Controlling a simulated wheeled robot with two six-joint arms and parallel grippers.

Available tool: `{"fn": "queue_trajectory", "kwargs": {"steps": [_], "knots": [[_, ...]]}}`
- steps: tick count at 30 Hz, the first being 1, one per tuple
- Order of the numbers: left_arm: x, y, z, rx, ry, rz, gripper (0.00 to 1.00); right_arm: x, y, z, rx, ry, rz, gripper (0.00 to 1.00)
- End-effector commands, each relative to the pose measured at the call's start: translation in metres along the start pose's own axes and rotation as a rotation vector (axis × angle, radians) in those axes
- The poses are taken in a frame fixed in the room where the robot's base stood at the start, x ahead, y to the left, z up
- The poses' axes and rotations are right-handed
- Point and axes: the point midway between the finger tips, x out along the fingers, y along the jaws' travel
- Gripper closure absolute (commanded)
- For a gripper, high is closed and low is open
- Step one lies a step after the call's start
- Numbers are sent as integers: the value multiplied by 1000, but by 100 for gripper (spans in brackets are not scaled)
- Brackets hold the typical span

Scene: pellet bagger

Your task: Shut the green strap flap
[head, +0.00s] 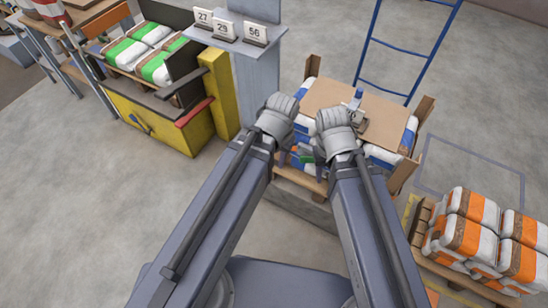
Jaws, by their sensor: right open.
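A small green patch (305,154), possibly the green strap flap, shows low on the near side of the pallet load, between my two grippers. It is too small to tell whether it is open or shut. My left gripper (282,112) is above and left of the patch, in front of the load's left edge. Its fingers are hidden, so its opening does not show. My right gripper (336,122) is open, above and right of the patch, over the near edge of the load. I cannot tell whether either gripper touches anything.
The load has a cardboard top sheet (385,112) with a small tool-like object (358,120) on it. Orange-and-white bags (468,222) are stacked at right. A yellow machine (165,128) and a panel with number cards (224,30) stand at left. A blue ladder-like frame (400,45) is behind.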

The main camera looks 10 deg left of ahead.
Motion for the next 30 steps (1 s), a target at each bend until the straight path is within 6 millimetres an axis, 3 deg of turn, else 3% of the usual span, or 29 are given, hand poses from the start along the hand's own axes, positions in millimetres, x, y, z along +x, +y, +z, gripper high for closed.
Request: {"fn": "queue_trajectory", "kwargs": {"steps": [5, 10, 21, 27, 30], "knots": [[2, 0, -1, -9, 0, 2, 70, 2, 0, 0, 0, 0, 0, 55], [28, 3, -24, -198, 3, 48, 70, 28, -3, -2, 0, 0, -1, 55], [119, 11, -123, -1198, -105, 295, 70, 126, -14, -7, 2, 0, -5, 55], [147, 8, -164, -1627, -224, 390, 70, 160, -18, -9, 2, 0, -7, 55], [153, 7, -175, -1758, -273, 415, 70, 169, -19, -10, 2, 0, -8, 55]]}}
